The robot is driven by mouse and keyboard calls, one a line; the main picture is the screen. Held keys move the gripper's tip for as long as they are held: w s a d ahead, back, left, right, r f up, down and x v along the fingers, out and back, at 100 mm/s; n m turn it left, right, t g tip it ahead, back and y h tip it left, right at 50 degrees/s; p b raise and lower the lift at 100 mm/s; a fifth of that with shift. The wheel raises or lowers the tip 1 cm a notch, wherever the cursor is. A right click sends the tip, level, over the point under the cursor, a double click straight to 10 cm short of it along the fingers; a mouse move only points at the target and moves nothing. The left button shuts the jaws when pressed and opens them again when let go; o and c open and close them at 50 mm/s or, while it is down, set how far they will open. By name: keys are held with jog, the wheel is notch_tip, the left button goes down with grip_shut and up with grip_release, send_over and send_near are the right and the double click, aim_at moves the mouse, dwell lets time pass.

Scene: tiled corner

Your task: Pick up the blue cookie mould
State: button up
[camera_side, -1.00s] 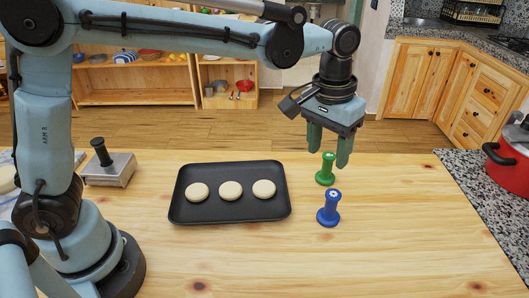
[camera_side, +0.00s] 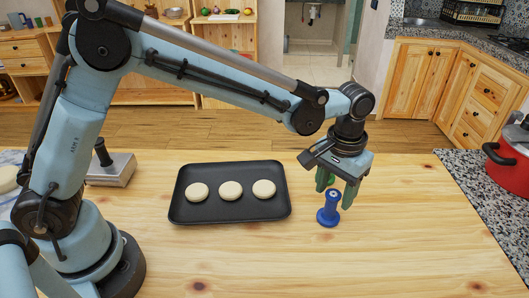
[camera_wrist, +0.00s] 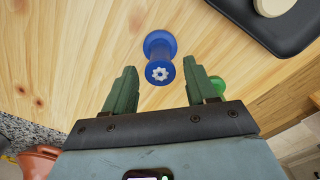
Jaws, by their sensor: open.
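The blue cookie mould (camera_side: 329,210) stands upright on the wooden table, right of the black tray. My gripper (camera_side: 337,196) is low over the table, just behind and above the blue mould in the side view. In the wrist view the blue mould (camera_wrist: 160,58) lies ahead of the gap between my open fingers (camera_wrist: 163,82), roughly centred. The fingers are apart and hold nothing. The green mould (camera_wrist: 218,85) shows beside the right finger in the wrist view; in the side view it is mostly hidden behind my gripper.
The black tray (camera_side: 180,211) with three pale dough rounds (camera_side: 231,190) lies left of the moulds. A metal press (camera_side: 112,169) stands farther left. A red pot (camera_side: 507,165) sits on the granite counter at right. The front table area is clear.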

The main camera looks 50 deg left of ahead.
aim_at(330, 207)
notch_tip(330, 207, down, 4)
jog(key=shift+s+f, duration=0.15)
jog(key=shift+f, duration=0.05)
grip_shut()
dwell(0.4)
